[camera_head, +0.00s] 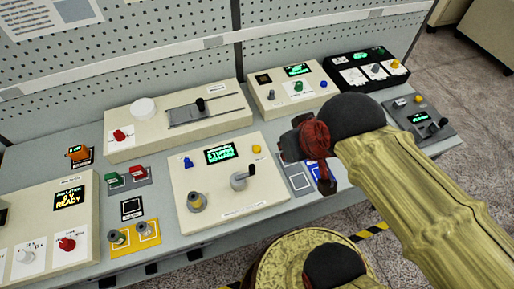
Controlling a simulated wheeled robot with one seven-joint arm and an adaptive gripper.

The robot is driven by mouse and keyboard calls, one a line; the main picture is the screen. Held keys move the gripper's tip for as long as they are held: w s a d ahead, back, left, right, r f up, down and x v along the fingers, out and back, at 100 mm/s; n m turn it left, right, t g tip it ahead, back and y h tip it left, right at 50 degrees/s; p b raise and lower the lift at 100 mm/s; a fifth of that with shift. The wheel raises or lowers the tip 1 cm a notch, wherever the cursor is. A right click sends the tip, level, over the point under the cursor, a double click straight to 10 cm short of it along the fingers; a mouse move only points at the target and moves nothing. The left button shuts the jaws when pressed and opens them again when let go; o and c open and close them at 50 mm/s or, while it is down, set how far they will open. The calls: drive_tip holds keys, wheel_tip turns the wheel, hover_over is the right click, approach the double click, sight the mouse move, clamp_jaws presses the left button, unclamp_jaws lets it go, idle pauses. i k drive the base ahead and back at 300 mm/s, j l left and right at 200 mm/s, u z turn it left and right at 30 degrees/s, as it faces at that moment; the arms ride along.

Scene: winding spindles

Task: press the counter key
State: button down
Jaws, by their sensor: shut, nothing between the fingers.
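The cream spindle box (215,215) stands mid-bench. It has a lit green display (221,153), a yellow round button (256,149) right of it, a blue knob (188,162) left of it, a grey crank (240,180) and a spindle post (196,202). I cannot tell by its label which control is the counter key. My gripper (326,184), dark red, is shut and empty. It hangs to the right of this box, over the pads with blue and white outlines, apart from the yellow button. My arm hides part of the bench behind it.
Behind are a cream box with a white dome and slider (186,113), another with a green knob (297,88), and a black box (365,76). A left box shows a "READY" display (69,198). Red and green switches (126,176) and a yellow spindle plate (135,238) sit between.

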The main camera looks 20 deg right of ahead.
sight(256, 149)
drive_tip(key=j+z, duration=0.3)
drive_tip(key=j, duration=0.15)
drive_tip(key=j+z, duration=0.3)
drive_tip(key=k+j+z, duration=0.3)
drive_tip(key=j, duration=0.2)
drive_tip(key=j+z, duration=0.3)
drive_tip(key=j, duration=0.15)
